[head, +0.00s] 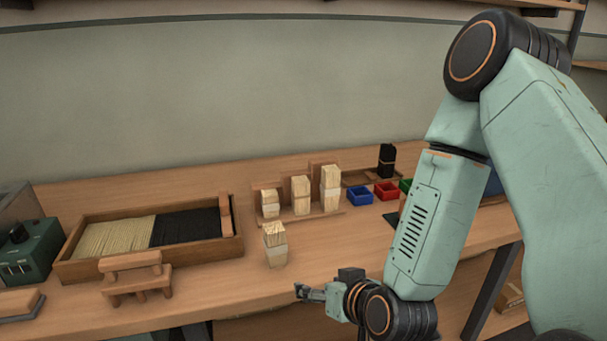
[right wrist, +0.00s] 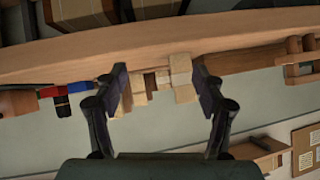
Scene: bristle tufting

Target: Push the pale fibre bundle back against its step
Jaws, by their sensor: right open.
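A pale fibre bundle (head: 275,243) with a lighter lower part stands upright on the bench, apart from and in front of a wooden stepped stand (head: 320,217). Three more pale bundles stand on that stand: a short left one (head: 270,203), a middle one (head: 301,195) and a tall right one (head: 330,188). Small gaps behind them cannot be judged. My right gripper (head: 309,292) is open and empty at the bench's front edge, right of and nearer than the front bundle. In the right wrist view its fingers (right wrist: 160,92) frame pale blocks (right wrist: 180,76) farther off. My left gripper is out of view.
A wooden tray (head: 238,246) with pale and black fibres lies left, behind a small wooden stand (head: 135,276). Blue (head: 359,195) and red (head: 386,190) bins and a black bundle (head: 387,160) stand right. Bare bench lies right of the front bundle.

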